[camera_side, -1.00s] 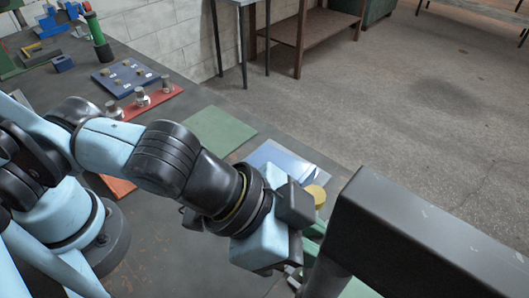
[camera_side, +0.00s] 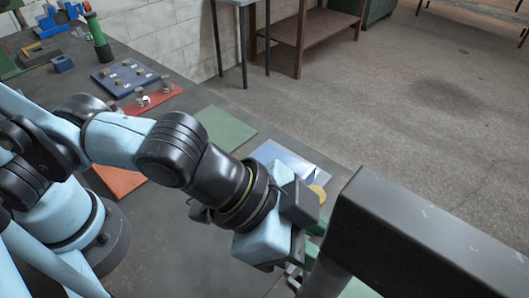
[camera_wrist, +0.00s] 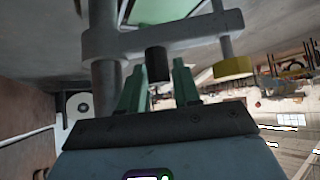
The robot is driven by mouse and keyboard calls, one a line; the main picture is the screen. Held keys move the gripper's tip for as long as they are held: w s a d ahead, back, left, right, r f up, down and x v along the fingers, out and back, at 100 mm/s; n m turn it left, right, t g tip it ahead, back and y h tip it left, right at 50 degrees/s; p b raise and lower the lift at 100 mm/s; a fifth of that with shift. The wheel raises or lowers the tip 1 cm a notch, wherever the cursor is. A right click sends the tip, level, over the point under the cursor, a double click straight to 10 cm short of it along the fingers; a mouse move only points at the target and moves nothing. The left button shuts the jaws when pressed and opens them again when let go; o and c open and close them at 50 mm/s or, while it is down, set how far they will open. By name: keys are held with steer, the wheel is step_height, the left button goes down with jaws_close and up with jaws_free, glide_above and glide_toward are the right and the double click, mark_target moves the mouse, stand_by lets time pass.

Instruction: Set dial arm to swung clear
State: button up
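In the wrist view a grey horizontal bar (camera_wrist: 190,31), which looks like the dial arm, runs right from a grey post (camera_wrist: 105,85). A dark round knob (camera_wrist: 157,64) hangs below it. At its right end a thin rod carries a yellow disc (camera_wrist: 233,67). In the side view the yellow disc (camera_side: 318,193) shows partly behind my gripper's body. My gripper (camera_wrist: 157,75) is open. Its two green fingers stand either side of the knob, with visible gaps. In the side view my gripper's fingertips are mostly hidden.
A large dark beam (camera_side: 430,225) fills the lower right of the side view, close to my gripper. A blue-white plate (camera_side: 285,158), a green mat (camera_side: 222,127), a red block with pegs (camera_side: 158,95) and a blue board (camera_side: 125,77) lie along the bench.

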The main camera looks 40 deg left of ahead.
steer(key=w+a+r+m+g+h, duration=0.1)
steer(key=a+r+m+g+h, duration=0.1)
steer(key=a+r+m+g, duration=0.55)
steer(key=w+a+f+n+t+y, duration=0.2)
steer(key=a+n+t, duration=0.1)
steer(key=a+n, duration=0.2)
steer(key=w+a+f+n+t+y, duration=0.2)
steer(key=a+n, duration=0.3)
steer(key=a, duration=0.5)
steer(key=w+a+f+n+t+y, duration=0.3)
steer(key=w+a+n+t, duration=0.1)
steer(key=a+n, duration=0.2)
steer(key=shift+a+y, duration=0.4)
steer(key=shift+a, duration=0.35)
